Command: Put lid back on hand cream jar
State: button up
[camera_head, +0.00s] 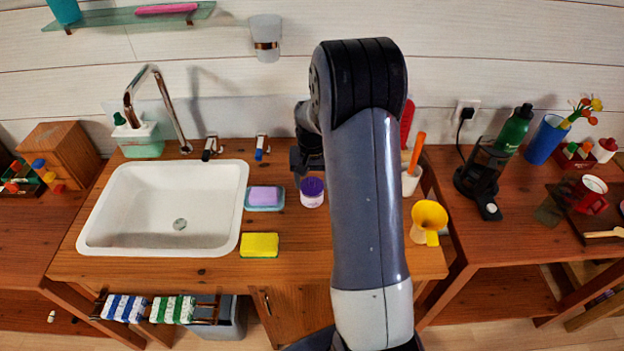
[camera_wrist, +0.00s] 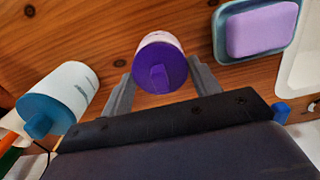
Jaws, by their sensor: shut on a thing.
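A purple lid (camera_wrist: 158,75) with a small raised grip lies between the two fingers of my gripper (camera_wrist: 160,88), which are shut on it. Below the lid a white jar with purple markings (camera_head: 312,199) stands upright on the wooden counter, and the lid (camera_head: 312,186) shows at its top. The lid looks in line with the jar; I cannot tell whether it is fully seated. In the head view my gripper (camera_head: 306,172) is just behind the jar, partly hidden by my arm.
A white jar with a blue lid (camera_wrist: 62,100) stands nearby in the wrist view. A purple soap in a blue dish (camera_head: 265,206), a yellow sponge (camera_head: 260,251) and the sink (camera_head: 95,222) are to the left. A yellow funnel (camera_head: 428,218) is to the right.

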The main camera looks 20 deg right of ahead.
jog(key=o, duration=1)
jog(key=shift+o, duration=0.5)
jog(key=shift+o, duration=1.4)
jog(key=shift+r+p, duration=2.35)
jog(key=shift+r, duration=1.2)
grip_shut()
